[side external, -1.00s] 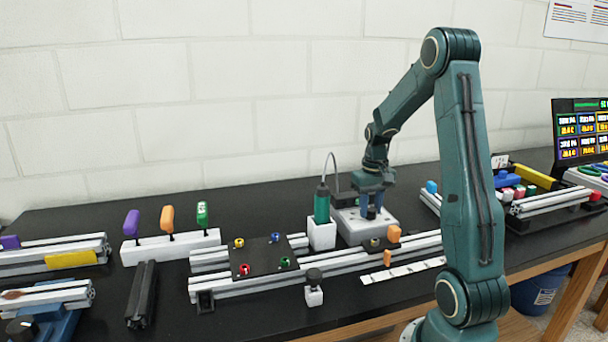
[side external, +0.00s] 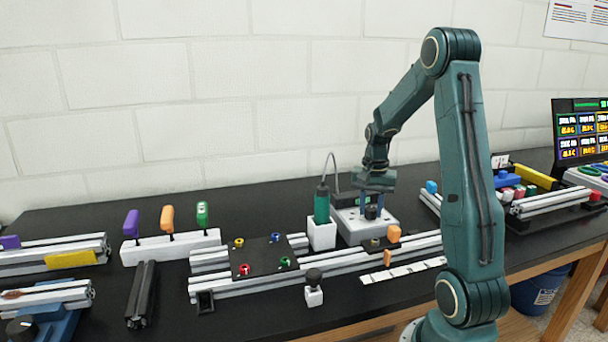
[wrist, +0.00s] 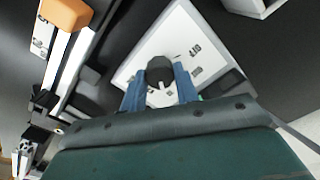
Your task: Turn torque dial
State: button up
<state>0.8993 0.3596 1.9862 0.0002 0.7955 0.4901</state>
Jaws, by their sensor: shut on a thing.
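The torque dial is a dark round knob (side external: 371,212) on top of a light grey controller box (side external: 352,227). In the wrist view the knob (wrist: 159,69) stands on the white box face (wrist: 142,80), beside small dark markings too blurred to read surely. My gripper (side external: 371,208) points down over the box. Its two blue fingers (wrist: 160,84) are on either side of the knob and shut on it. The finger tips hide part of the knob's sides.
A green screwdriver (side external: 321,205) with a cable stands in a white holder left of the box. An aluminium rail with an orange block (side external: 394,234) runs in front. A black plate (side external: 258,255) with coloured rings lies left. Bare black bench lies behind.

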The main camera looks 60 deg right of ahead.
aim_at(371, 209)
dwell(0.3)
jog(key=o, duration=1)
jog(key=shift+r, duration=0.15)
notch_tip(371, 209, up, 14)
jog(key=shift+f, duration=0.2)
